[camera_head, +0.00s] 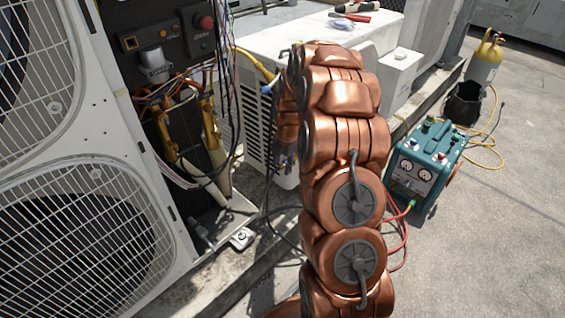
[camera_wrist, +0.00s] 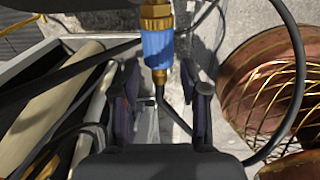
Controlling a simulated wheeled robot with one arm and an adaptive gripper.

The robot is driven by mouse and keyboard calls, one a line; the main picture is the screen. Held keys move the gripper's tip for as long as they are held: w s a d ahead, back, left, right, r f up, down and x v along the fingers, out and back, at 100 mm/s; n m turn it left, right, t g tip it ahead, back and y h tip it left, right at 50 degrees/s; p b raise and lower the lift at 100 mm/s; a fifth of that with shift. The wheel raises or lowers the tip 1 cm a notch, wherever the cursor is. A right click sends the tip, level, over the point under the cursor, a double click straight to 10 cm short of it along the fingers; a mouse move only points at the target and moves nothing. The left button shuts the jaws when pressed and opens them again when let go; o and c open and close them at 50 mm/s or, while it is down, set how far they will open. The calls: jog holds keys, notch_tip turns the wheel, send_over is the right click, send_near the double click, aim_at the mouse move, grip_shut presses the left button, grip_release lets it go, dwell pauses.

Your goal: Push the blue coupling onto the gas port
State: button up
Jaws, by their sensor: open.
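The blue coupling (camera_wrist: 158,48) hangs upright in the upper middle of the wrist view. A brass fitting (camera_wrist: 156,14) meets its upper end, and a narrower brass end shows below the blue. I cannot tell whether that upper fitting is the gas port. My gripper (camera_wrist: 164,88) is open, its two dark fingers spread left and right. The coupling's lower end is near the gap between the fingertips, with clear space on both sides; no finger visibly touches it. In the head view my copper-coloured arm hides most of the gripper area.
A dark cable (camera_wrist: 296,65) curves down the right of the wrist view. Pale pipes (camera_wrist: 55,95) crowd the left. In the head view, the open condenser cabinet (camera_head: 150,140) is at left and a teal gauge unit (camera_head: 427,165) stands on the ground at right, with red hoses beside it.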

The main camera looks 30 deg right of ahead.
grip_shut()
dwell(0.5)
